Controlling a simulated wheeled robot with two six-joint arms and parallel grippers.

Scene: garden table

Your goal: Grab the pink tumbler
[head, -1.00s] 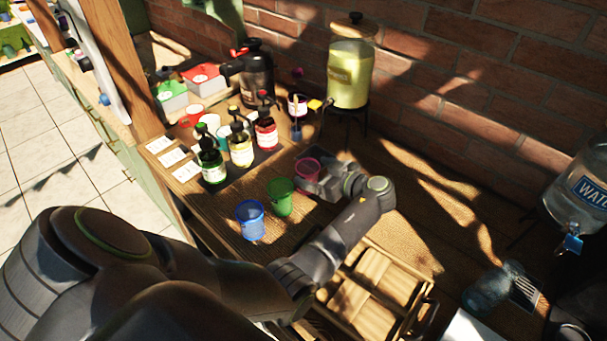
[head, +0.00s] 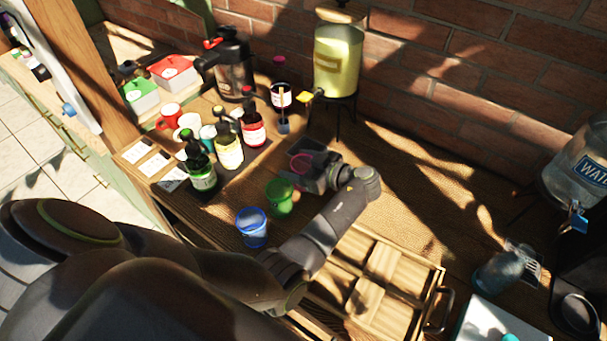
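The pink tumbler (head: 301,163) stands on the wooden table, just beyond the green tumbler (head: 279,197). The blue tumbler (head: 252,228) is nearer to me. My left gripper (head: 308,172) reaches in from the right side of the pink tumbler, with its fingers at the tumbler's sides. The fingers hide much of the tumbler's body, and only its rim and part of its wall show. I cannot tell whether they are closed on it.
Pump bottles (head: 229,152) stand left of the tumblers. A yellow drink dispenser (head: 338,62) stands behind on a black stand. A wooden crate (head: 436,275) is at front right.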

